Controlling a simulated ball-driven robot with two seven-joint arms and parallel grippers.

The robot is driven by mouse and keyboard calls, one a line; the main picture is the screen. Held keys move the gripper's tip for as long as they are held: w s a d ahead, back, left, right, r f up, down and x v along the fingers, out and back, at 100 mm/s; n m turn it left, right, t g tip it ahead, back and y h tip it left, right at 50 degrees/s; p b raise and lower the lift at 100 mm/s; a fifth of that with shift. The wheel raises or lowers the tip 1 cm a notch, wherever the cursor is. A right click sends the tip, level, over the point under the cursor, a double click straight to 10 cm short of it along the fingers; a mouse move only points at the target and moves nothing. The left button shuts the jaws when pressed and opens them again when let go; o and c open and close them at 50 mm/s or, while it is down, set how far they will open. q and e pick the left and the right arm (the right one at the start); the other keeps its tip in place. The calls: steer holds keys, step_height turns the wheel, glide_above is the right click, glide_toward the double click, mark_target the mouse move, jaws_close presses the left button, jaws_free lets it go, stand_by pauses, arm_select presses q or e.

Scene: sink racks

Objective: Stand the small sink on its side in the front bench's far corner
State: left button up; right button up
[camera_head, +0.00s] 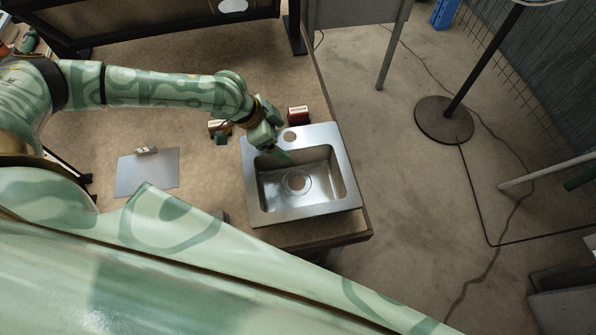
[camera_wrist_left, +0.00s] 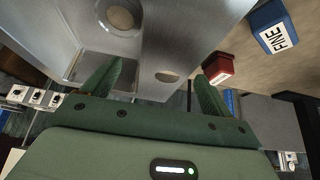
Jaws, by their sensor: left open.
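The small sink (camera_head: 256,200) is a steel basin with a flat rim, a round drain and a faucet hole. It lies flat, opening up, on the bench near its right end in the head view. My left gripper (camera_head: 276,146) is open at the sink's back-left rim, one finger over the basin. In the left wrist view the sink (camera_wrist_left: 195,30) fills the upper middle, and the open fingers (camera_wrist_left: 155,80) show to either side of the faucet hole. Whether they touch the rim is unclear. My right gripper is not in view.
A red box (camera_head: 298,113) stands just behind the sink on the bench (camera_head: 200,185); a blue box marked FINE (camera_wrist_left: 275,27) shows in the wrist view. A grey plate (camera_head: 135,178) with a small block lies left. The bench's right edge is close beside the sink.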

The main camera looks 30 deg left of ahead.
mark_target(286, 139)
arm_select(q)
steer(key=x, duration=0.2)
steer(key=b+x, duration=0.1)
steer(key=x, duration=0.1)
steer(key=b+x, duration=0.1)
steer(key=shift+w+f, duration=0.35)
steer(key=shift+w, duration=0.05)
steer(key=shift+a+r, duration=0.1)
steer(key=c, duration=1.7)
steer(key=shift+r, duration=0.15)
